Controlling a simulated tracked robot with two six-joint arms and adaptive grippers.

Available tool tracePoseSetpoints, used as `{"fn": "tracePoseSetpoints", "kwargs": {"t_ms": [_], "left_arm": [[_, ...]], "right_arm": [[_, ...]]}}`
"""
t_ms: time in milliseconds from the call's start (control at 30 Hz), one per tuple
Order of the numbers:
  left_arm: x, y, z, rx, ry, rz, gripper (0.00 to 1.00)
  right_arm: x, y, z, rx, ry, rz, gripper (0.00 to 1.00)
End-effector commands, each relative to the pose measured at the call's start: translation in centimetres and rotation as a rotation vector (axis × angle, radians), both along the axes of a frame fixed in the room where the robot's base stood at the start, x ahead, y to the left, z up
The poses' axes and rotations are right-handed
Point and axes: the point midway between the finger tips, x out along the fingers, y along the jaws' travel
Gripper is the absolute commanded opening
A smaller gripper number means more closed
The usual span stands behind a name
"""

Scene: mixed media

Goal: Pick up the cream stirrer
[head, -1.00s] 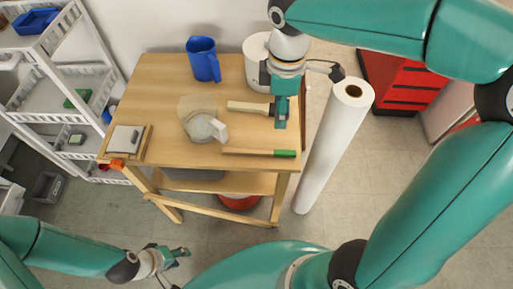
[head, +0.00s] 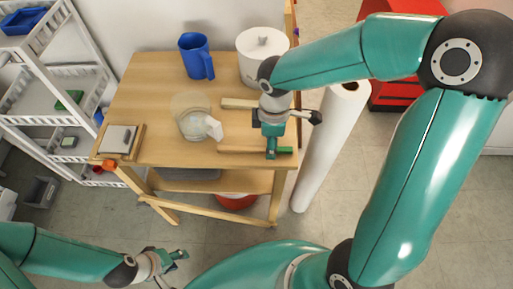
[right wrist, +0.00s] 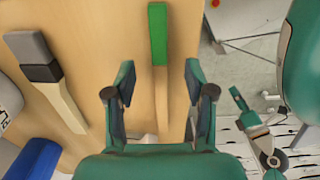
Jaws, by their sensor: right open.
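The stirrer, a thin pale wooden stick (head: 235,150) with a green end, lies flat near the table's front edge. In the right wrist view its green end (right wrist: 158,35) points up the picture, and its pale shaft runs down between my fingers. My right gripper (head: 271,152) is over the stirrer near its green end. It also shows in the right wrist view (right wrist: 160,88), open, with one finger on each side of the stick and nothing gripped. My left gripper (head: 176,255) is open and empty, low in front of the table, away from the stirrer.
A white roll (head: 325,145) stands just right.

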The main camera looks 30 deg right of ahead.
Motion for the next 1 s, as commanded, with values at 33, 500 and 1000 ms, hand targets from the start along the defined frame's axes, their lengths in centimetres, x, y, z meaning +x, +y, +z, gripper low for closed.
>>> {"fn": "tracePoseSetpoints", "kwargs": {"t_ms": [33,500,1000], "left_arm": [[0.00,0.00,-0.21,0.000,0.000,0.000,0.40],[0.00,0.00,-0.27,0.000,0.000,0.000,0.40],[0.00,0.00,-0.27,0.000,0.000,0.000,0.40]], "right_arm": [[-0.07,-0.03,-0.86,0.000,0.004,0.000,0.54],[0.03,0.03,-1.78,0.001,-0.001,0.002,0.36],[0.04,0.11,-1.72,0.001,-0.001,0.003,0.00]]}}
